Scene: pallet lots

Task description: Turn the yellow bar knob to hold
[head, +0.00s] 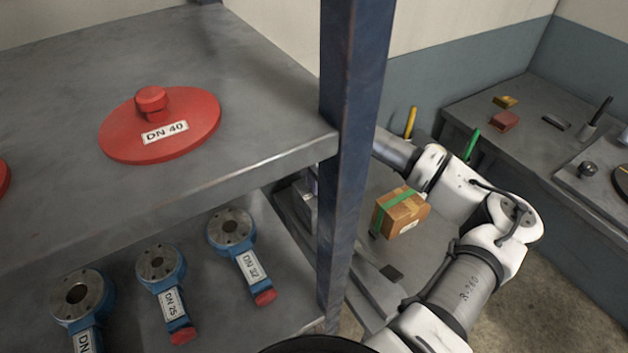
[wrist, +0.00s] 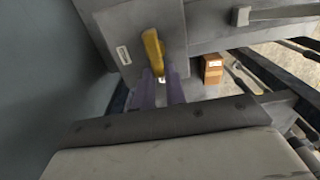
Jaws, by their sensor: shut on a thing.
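The yellow bar knob (wrist: 152,48) is in the wrist view, standing on a grey panel (wrist: 100,28) with a small white label beside it. The bar runs nearly up and down in the picture, leaning slightly. My gripper (wrist: 159,76) reaches up to the knob's near end, with its two fingers on either side, shut on it. A small white mark shows between the fingertips, too small to read. In the head view the blue post hides the end of my arm, and I cannot make out the knob there.
A blue upright post (head: 345,150) stands between the shelf and my arm. The shelf holds a red DN 40 disc (head: 185,118), with several blue flanged parts below. A cardboard box (head: 402,214) with green tape lies beyond the post. A grey bench (head: 480,110) stands at right.

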